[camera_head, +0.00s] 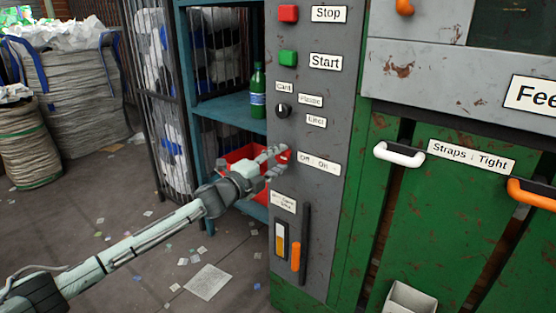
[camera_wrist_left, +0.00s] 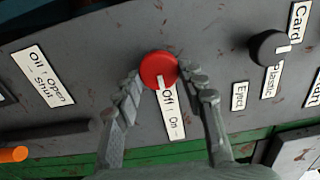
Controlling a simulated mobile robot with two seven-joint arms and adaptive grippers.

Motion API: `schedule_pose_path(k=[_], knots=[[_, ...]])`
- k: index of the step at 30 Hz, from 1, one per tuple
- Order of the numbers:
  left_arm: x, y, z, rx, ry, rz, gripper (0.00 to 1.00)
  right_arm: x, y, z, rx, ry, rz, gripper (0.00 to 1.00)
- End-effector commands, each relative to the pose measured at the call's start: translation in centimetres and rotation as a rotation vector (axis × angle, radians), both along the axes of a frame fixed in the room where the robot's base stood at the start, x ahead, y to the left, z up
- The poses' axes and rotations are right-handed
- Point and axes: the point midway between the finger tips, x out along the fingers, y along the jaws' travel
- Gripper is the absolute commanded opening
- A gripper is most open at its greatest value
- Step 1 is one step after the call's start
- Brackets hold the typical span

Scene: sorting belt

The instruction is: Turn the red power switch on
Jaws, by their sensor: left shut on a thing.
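The red power switch (camera_wrist_left: 158,69) is a round red knob on the grey control panel, above the "Off : On" label (camera_wrist_left: 170,110) in the left wrist view. A white mark on the knob's lower edge points toward the "Off" end of that label. My left gripper (camera_wrist_left: 168,84) has one finger on each side of the knob and is shut on it. In the head view my left gripper (camera_head: 276,160) reaches the panel from the left, and its fingers mostly hide the knob. My right gripper is not in view.
A black selector knob (camera_wrist_left: 268,47) sits beside the switch. Red Stop (camera_head: 288,14) and green Start (camera_head: 288,58) buttons are higher on the panel. An orange-tipped lever (camera_head: 296,256) is below. A green bottle (camera_head: 258,90) stands on the blue shelf behind.

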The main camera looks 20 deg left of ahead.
Motion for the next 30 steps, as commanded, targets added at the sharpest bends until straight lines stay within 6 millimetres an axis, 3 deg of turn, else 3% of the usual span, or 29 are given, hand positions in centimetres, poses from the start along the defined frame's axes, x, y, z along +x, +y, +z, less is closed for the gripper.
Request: schedule_pose_path(k=[11, 12, 16, 26, 30], knots=[[0.0, 0.0, -0.1, 0.008, -0.002, 0.000, 0.12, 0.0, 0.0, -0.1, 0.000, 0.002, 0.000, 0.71], [0.0, 0.0, -0.1, 0.008, -0.002, 0.000, 0.44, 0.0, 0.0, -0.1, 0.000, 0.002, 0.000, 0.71], [0.0, 0.0, -0.1, 0.007, -0.001, 0.000, 0.60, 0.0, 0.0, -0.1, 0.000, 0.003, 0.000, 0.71], [-0.2, 0.1, -0.1, 0.006, -0.001, 0.000, 0.61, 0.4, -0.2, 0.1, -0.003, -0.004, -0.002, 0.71], [-1.5, 0.6, -0.2, 0.006, 0.000, 0.001, 0.61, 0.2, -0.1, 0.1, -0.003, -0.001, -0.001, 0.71]])
